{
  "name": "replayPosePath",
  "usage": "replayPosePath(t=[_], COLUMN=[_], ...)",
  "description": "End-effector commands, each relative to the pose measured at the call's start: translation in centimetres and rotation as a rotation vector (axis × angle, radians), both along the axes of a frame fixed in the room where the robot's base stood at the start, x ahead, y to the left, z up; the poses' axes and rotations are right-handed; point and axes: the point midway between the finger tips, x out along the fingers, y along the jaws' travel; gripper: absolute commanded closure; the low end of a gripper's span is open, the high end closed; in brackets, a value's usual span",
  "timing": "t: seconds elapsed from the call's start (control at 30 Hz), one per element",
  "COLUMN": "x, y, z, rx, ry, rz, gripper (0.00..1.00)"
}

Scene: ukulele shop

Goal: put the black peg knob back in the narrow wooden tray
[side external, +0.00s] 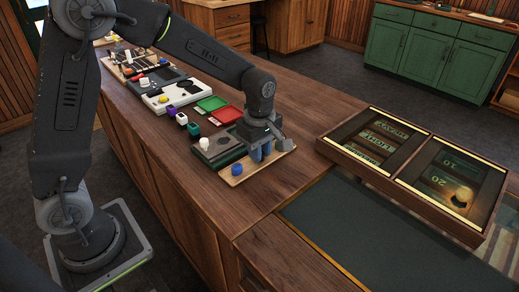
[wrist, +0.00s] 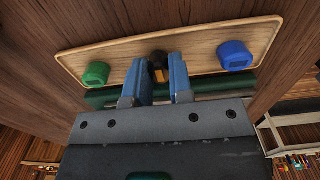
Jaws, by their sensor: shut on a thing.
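The narrow wooden tray (wrist: 205,48) spans the wrist view, with a green knob (wrist: 96,74) at its left end and a blue knob (wrist: 235,55) at its right end. The tray (side external: 234,182) also shows at the counter's front edge, with the blue knob (side external: 237,169) on it. In the side view the fingers of my gripper (side external: 260,153) hide the black knob. Whether it touches the tray floor I cannot tell.
A dark green-edged block (side external: 222,152) with a white knob (side external: 204,144) stands right behind the tray. Small coloured boxes, a red tray (side external: 226,115) and a green tray (side external: 212,103) lie farther back. A framed display case (side external: 372,178) stands to the right, past bare wood.

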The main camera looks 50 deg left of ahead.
Motion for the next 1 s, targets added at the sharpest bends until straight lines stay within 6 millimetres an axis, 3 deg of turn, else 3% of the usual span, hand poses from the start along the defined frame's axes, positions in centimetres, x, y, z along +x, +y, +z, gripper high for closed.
replayPosePath(t=[0.17, 0.2, 0.43, 0.77, 1.0], x=[0.0, 0.0, 0.0, 0.0, 0.1], y=[0.0, 0.0, 0.0, 0.0, 0.0], z=[-0.3, -0.3, -0.3, 0.4, 4.5], rx=[0.000, 0.000, 0.000, 0.000, 0.000], ry=[0.001, 0.000, 0.000, -0.002, -0.006], rz=[0.000, 0.000, 0.000, 0.000, 0.000], gripper=[1.00, 0.76, 0.54, 0.54, 0.54])
